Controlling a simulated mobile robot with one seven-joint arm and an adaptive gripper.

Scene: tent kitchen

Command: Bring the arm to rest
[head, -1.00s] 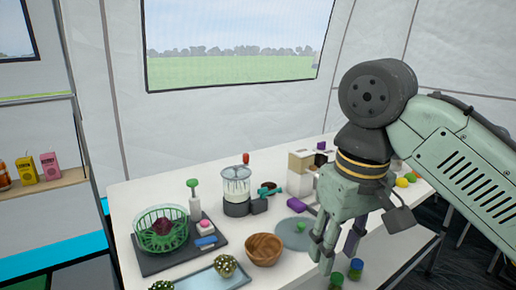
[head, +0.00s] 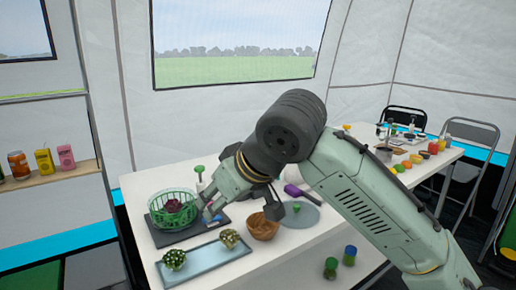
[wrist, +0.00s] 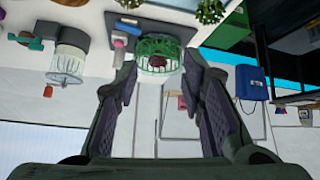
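My arm reaches in from the right of the head view, bent over the white table (head: 300,250). My gripper (head: 207,211) hangs at the right side of a green wire basket (head: 170,211) that holds a dark red item (head: 174,206). In the wrist view my gripper (wrist: 160,78) has its two fingers spread apart with nothing between them. The green basket (wrist: 158,42) shows beyond the fingertips there. I cannot tell whether the gripper touches the basket.
A blue-grey tray (head: 205,262) with two spiky green plants stands at the table's front. A wooden bowl (head: 263,228), a round grey mat (head: 303,215) and two small bottles (head: 331,267) are to the right. My arm hides part of the table's back.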

